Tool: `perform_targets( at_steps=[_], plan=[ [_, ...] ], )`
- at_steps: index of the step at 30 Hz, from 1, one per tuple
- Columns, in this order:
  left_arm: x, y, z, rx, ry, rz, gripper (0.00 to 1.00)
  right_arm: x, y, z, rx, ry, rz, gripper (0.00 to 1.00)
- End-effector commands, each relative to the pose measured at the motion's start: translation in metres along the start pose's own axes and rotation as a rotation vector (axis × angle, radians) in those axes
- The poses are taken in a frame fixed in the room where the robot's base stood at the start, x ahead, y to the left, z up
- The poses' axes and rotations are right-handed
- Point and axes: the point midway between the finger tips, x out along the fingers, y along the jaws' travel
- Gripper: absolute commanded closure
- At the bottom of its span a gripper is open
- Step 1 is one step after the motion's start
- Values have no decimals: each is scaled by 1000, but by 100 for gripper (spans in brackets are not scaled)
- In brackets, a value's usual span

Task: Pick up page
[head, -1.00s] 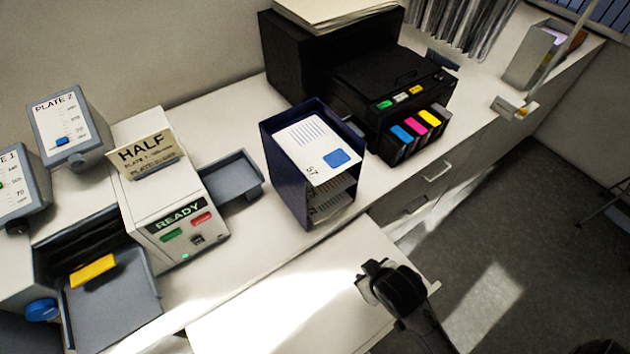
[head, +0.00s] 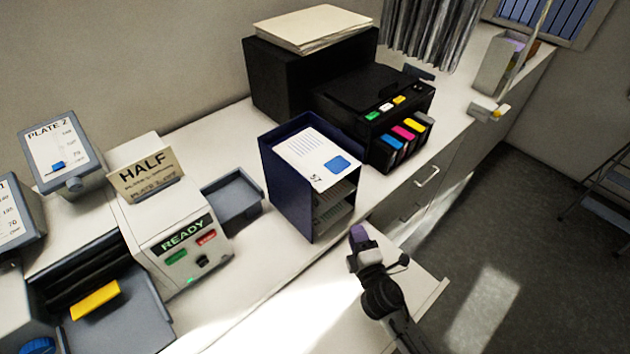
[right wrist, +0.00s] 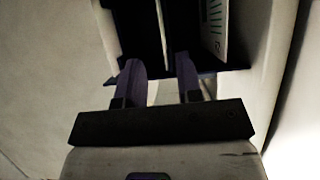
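A printed white page (head: 316,160) with a blue square lies on the top level of the dark blue tray stack (head: 288,201). More printed sheets (head: 333,205) show on lower levels through its open front. My right gripper (head: 359,234) is just in front of the stack, low at its right side. In the right wrist view, its two purple fingers (right wrist: 159,75) are apart with nothing between them. They point at the stack's dark opening, where a page edge with green marks (right wrist: 214,28) shows at the right. My left gripper is not in view.
A black printer (head: 375,105) with coloured cartridges stands behind the stack. A machine reading READY (head: 170,235) with a HALF sign and a small grey tray (head: 232,193) stand left. A lower white surface (head: 300,310) extends in front, with open floor at right.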

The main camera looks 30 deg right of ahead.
Motion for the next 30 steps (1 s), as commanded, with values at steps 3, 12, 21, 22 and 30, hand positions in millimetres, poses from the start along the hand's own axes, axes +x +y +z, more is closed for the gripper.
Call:
perform_targets(
  at_steps=[3, 12, 21, 22, 30],
  plan=[
    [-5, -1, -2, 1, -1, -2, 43, 22, 4, 0, -4, -1, 3, 67],
    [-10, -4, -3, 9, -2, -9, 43, 66, 2, 0, -1, -2, 0, 67],
    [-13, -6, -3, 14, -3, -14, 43, 82, 2, 0, 1, -3, 1, 67],
    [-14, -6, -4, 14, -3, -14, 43, 85, 2, 0, 1, -3, 0, 67],
    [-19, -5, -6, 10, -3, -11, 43, 119, 2, 0, 2, -3, 0, 67]
  ],
)
